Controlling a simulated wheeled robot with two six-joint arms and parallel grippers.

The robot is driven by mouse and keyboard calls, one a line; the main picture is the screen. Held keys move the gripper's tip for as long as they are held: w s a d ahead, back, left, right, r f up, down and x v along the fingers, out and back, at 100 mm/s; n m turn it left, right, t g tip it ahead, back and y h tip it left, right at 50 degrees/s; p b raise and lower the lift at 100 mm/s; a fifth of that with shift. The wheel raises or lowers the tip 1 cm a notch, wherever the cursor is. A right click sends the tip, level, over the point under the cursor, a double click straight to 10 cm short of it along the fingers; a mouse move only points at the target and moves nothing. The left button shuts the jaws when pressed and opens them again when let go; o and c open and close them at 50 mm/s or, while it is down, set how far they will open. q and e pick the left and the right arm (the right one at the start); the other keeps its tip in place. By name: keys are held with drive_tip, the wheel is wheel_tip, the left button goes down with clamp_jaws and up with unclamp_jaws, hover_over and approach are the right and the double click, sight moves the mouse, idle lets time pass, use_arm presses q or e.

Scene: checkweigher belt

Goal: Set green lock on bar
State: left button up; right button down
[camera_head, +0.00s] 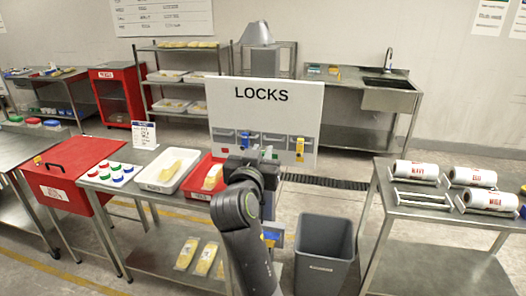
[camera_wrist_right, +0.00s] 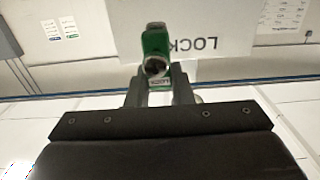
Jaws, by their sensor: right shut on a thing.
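My right gripper (camera_head: 258,157) is in front of the lower part of the white LOCKS board (camera_head: 265,115). In the right wrist view the gripper (camera_wrist_right: 160,88) is shut on a green lock (camera_wrist_right: 155,42), which stands up between the fingers toward the board. A green patch beside the gripper in the head view is too small to tell apart. A blue lock (camera_head: 246,138) and a yellow lock (camera_head: 299,148) show at the board's lower part. My arm partly hides this area, and I cannot make out the bar clearly. My left gripper is not in view.
A steel table at left holds a red tray (camera_head: 193,185) and a white tray (camera_head: 151,184) with yellow packs, and several coloured-lid jars. A grey bin (camera_head: 323,255) stands on the floor. Film rolls (camera_head: 415,171) lie on the right table (camera_head: 437,215).

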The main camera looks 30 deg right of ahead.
drive_tip(key=b+v, duration=0.9)
drive_tip(key=b, duration=0.6)
idle(0.9)
idle(0.5)
